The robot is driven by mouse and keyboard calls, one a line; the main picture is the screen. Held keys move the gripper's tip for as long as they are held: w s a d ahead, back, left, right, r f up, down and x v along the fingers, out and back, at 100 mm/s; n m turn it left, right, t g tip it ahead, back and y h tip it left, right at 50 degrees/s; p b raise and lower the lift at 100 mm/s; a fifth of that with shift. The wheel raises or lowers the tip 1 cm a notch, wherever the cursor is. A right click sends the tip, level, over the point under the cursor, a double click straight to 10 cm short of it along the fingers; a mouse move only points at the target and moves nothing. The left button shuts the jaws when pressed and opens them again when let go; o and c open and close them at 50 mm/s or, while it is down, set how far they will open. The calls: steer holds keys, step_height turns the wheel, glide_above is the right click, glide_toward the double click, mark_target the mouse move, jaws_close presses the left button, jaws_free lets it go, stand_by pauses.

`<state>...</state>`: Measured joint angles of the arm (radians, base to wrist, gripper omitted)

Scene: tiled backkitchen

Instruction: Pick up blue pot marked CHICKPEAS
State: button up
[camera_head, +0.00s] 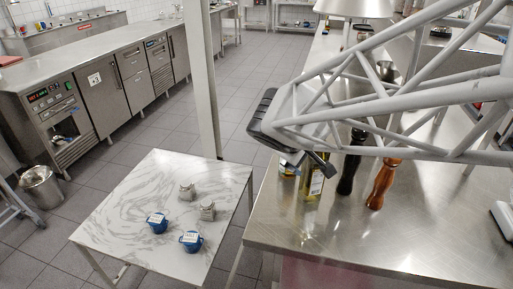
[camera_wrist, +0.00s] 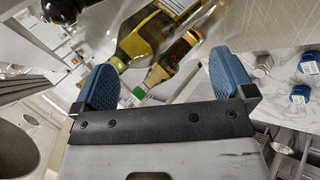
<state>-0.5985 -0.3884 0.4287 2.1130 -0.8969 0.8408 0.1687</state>
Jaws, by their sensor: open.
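Two small blue pots with pale labels stand on the marble-topped table (camera_head: 130,190). One blue pot (camera_head: 157,223) is further left and the other blue pot (camera_head: 191,242) is nearer the front. Their labels are too small to read, so I cannot tell which says CHICKPEAS. Both blue pots also show at the right edge of the wrist view, one upper (camera_wrist: 309,64) and one lower (camera_wrist: 301,94). My gripper (camera_wrist: 164,84) is open and empty, its blue pads wide apart. It is above the steel counter's left edge, away from the pots.
On the steel counter (camera_head: 310,235), bottles (camera_head: 313,182), a black mill (camera_head: 350,172) and a brown mill (camera_head: 382,184) stand close by my gripper. The marble table's left part is clear.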

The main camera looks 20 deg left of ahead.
steer(key=w+a+f+n+t, duration=0.25)
steer(key=a+f+n, duration=0.4)
steer(key=a, duration=0.35)
steer(key=n+t+y, duration=0.4)
steer(key=n+y, duration=0.1)
steer(key=n, duration=1)
glide_above(190, 247)
steer(key=w+d, duration=0.3)
steer(key=d, duration=0.4)
step_height(190, 247, down, 28)
steer(key=s+a+f+n+y, duration=0.1)
steer(key=s+f+n, duration=0.1)
steer(key=f, duration=0.2)
steer(key=s+a+f+n+y, duration=0.1)
steer(key=s+a+f+n, duration=0.1)
steer(key=s+f+n, duration=0.1)
steer(key=s+a+f+n+g+y, duration=0.1)
steer(key=s+a+f+n, duration=0.1)
steer(key=f, duration=0.4)
steer(key=shift+s+a+y, duration=0.2)
steer(key=shift+y, duration=0.1)
steer(key=shift+x, duration=1.3)
steer(key=shift+w, duration=0.15)
